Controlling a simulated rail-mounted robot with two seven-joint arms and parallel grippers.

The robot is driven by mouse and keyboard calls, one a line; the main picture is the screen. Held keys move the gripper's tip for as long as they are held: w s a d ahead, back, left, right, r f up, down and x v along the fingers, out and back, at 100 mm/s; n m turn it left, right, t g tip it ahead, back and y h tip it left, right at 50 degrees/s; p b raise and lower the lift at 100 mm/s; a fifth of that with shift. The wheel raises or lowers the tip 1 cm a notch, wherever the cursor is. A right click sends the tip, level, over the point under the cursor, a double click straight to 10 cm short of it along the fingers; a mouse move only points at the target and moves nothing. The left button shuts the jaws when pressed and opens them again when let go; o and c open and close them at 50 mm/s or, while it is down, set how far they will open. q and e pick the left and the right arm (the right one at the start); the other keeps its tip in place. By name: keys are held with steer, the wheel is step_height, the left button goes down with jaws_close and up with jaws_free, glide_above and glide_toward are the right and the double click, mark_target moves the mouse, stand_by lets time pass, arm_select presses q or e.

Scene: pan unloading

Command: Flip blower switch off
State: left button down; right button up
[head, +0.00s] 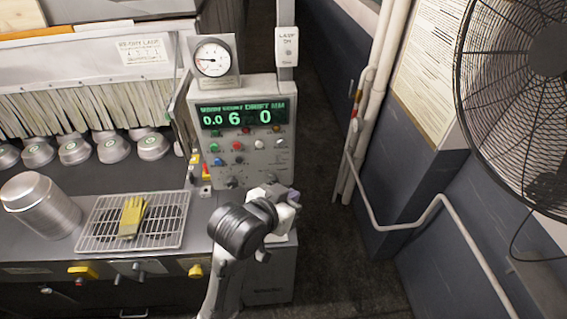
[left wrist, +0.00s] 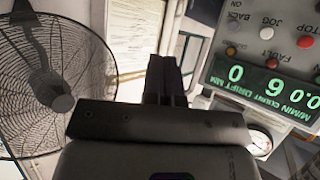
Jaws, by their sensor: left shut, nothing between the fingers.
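The grey control box (head: 262,158) stands at the right end of the bench, with a green-lit display (head: 240,115), coloured buttons and dark knobs. The display also shows upside down in the left wrist view (left wrist: 262,85). I cannot make out a switch labelled for the blower. A small white box with a lamp label (head: 287,47) sits on the post above. My left gripper (head: 292,194) is in front of the box's lower right part, partly hidden by my wrist. Its dark fingers (left wrist: 166,78) are together and empty in the left wrist view. My right gripper is not seen.
A large caged fan (head: 520,75) is on the right wall; it also shows in the left wrist view (left wrist: 45,85). White pipes (head: 372,95) run down the wall. A wire rack (head: 168,222) with a yellow glove (head: 132,217) and a metal pan (head: 42,205) are left.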

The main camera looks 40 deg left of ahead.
arm_select(q)
steer(key=w+a+r+n+y+b, duration=0.2)
steer(key=w+a+r+n+b, duration=0.1)
steer(key=w+r, duration=0.35)
steer(key=w+a+r+n+y+b, duration=0.1)
steer(key=w+a+r+n+b, duration=0.25)
steer(key=w+r, duration=0.35)
steer(key=w+a+f+m+g+y, duration=0.1)
steer(key=w+f+g+y, duration=0.1)
steer(key=f+g, duration=0.3)
steer(key=w+a+f+m+g+y, duration=0.1)
steer(key=f+g+y, duration=0.2)
steer(key=f+g, duration=0.3)
step_height(320, 180, down, 5)
steer(key=shift+w+a+f+b, duration=0.1)
steer(key=shift+w+a+b, duration=0.1)
steer(key=shift+w+b, duration=0.25)
steer(key=shift+f, duration=0.1)
